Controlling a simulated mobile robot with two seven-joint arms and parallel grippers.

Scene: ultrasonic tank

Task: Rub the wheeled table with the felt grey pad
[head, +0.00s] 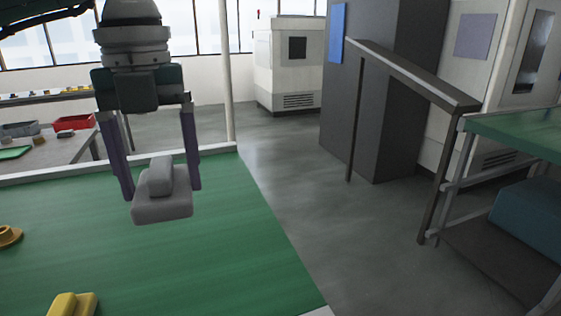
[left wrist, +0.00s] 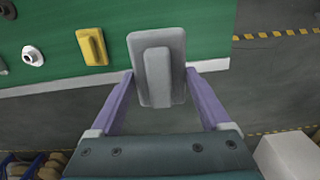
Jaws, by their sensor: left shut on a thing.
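The felt grey pad (head: 162,207), a flat block with a raised grip on top, is held between the purple fingers of my left gripper (head: 160,190). The pad also shows in the left wrist view (left wrist: 157,68), in front of the edge of a green surface. In the head view it appears over the green tabletop (head: 210,250) before me; whether it touches is unclear. Another green-topped table (head: 525,130) with a lower shelf stands at the right. No wheels show on either, so I cannot tell which is the wheeled table. My right gripper is out of view.
A yellow block (head: 73,304) and a yellow-brown round part (head: 9,236) lie on the near green top. A dark railing (head: 410,72) and grey cabinet (head: 370,110) stand beyond open floor. A blue box (head: 528,215) sits on the right table's shelf.

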